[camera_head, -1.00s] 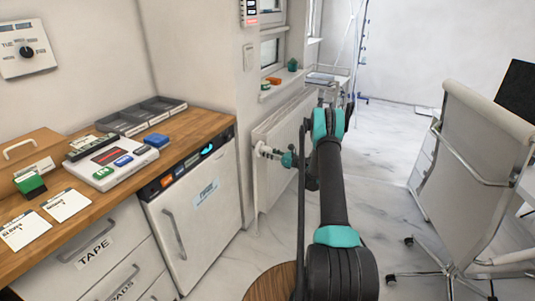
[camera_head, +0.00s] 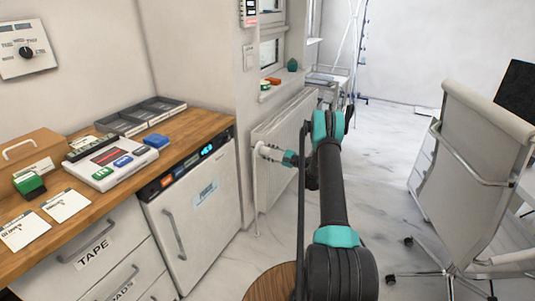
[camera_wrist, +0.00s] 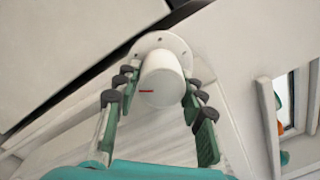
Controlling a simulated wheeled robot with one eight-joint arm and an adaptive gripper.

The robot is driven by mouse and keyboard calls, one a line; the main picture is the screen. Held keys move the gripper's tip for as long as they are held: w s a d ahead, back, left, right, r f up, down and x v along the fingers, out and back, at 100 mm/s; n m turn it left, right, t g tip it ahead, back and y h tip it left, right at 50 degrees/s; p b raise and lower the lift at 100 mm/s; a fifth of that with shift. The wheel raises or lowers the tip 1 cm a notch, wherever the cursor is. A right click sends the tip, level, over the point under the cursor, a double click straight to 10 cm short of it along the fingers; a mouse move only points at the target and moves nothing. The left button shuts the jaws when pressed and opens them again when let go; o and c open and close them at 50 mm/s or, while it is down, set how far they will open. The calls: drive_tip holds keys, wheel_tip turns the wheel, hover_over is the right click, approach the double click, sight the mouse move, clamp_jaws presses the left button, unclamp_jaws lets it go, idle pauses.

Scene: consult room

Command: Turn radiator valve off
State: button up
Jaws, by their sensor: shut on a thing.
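The white radiator valve knob (camera_wrist: 161,80) is in the middle of the wrist view, with a short red mark on its side and a round white collar behind it. My gripper (camera_wrist: 160,92) is shut on the knob, its dark-tipped green fingers on both sides of it. In the head view the valve (camera_head: 266,151) stands out at the near end of the white radiator (camera_head: 287,126). My gripper (camera_head: 284,156) reaches it from the right, and my arm hides part of the radiator.
A wooden counter (camera_head: 135,158) with a fridge (camera_head: 196,205) under it is on the left. A windowsill (camera_head: 284,84) with small objects is above the radiator. An office chair (camera_head: 470,150) stands on the right. Open floor lies behind my arm.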

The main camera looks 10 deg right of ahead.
drive_tip(key=n, duration=0.5)
drive_tip(key=shift+d+n, duration=0.1)
drive_tip(key=shift+n, duration=0.3)
drive_tip(key=n, duration=0.4)
drive_tip(key=shift+r+n+g, duration=0.15)
drive_tip(key=shift+n+g, duration=0.15)
drive_tip(key=n, duration=0.5)
drive_tip(key=shift+n, duration=0.3)
drive_tip(key=n, duration=0.5)
drive_tip(key=shift+r, duration=0.15)
drive_tip(key=n, duration=0.5)
drive_tip(key=shift+s+n, duration=0.1)
drive_tip(key=shift+n, duration=0.3)
drive_tip(key=n, duration=0.5)
drive_tip(key=shift+s+a, duration=0.1)
drive_tip(key=shift+a, duration=0.1)
drive_tip(key=n, duration=0.5)
drive_tip(key=shift+n+h, duration=0.3)
drive_tip(key=shift+s+n, duration=0.1)
drive_tip(key=shift+n, duration=2.3)
